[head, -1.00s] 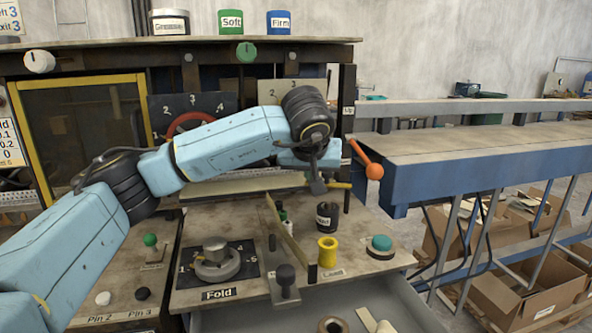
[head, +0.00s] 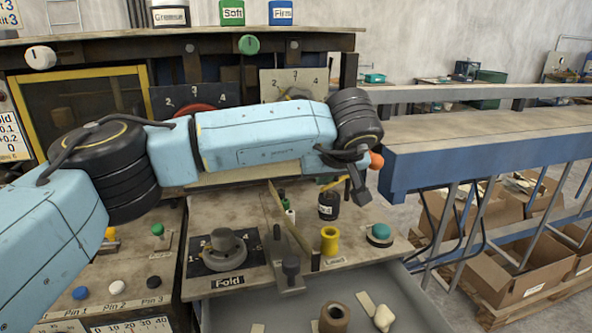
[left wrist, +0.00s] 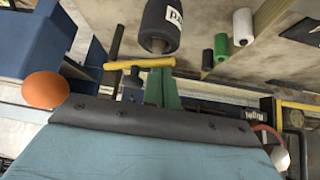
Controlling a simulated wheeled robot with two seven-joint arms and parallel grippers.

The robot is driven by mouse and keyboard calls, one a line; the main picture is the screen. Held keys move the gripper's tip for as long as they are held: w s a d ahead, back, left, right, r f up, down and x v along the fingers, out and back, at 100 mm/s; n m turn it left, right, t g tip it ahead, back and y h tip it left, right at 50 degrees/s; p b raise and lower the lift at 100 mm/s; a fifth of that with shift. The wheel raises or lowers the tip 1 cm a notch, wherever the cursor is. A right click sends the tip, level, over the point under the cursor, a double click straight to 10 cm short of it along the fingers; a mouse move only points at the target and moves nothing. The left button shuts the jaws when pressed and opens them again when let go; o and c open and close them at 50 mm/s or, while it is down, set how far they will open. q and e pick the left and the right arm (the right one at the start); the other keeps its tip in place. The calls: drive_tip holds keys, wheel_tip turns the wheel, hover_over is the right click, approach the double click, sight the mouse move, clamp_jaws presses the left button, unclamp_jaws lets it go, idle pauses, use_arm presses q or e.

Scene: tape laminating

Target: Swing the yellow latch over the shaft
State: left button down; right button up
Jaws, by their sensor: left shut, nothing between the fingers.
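The yellow latch (head: 331,183) is a short bar above the bench, just left of my left gripper (head: 358,190). In the left wrist view the latch (left wrist: 140,63) lies nearly level, its left end by a dark upright shaft (left wrist: 116,40). I cannot tell whether the latch is over the shaft. My left gripper is dark, points down and is shut and empty, close to the latch's right side; contact cannot be told. My right gripper is not in view.
Below are a black labelled pot (head: 327,206), a yellow spool (head: 329,240) and a green button (head: 380,233). A blue rail table (head: 480,158) stands at right. An open drawer (head: 385,290) is below.

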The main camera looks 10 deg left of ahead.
use_arm(q)
drive_tip(key=shift+s+d, duration=0.4)
drive_tip(key=shift+d, duration=0.15)
drive_tip(key=shift+s+d+f, duration=0.1)
drive_tip(key=shift+d, duration=0.05)
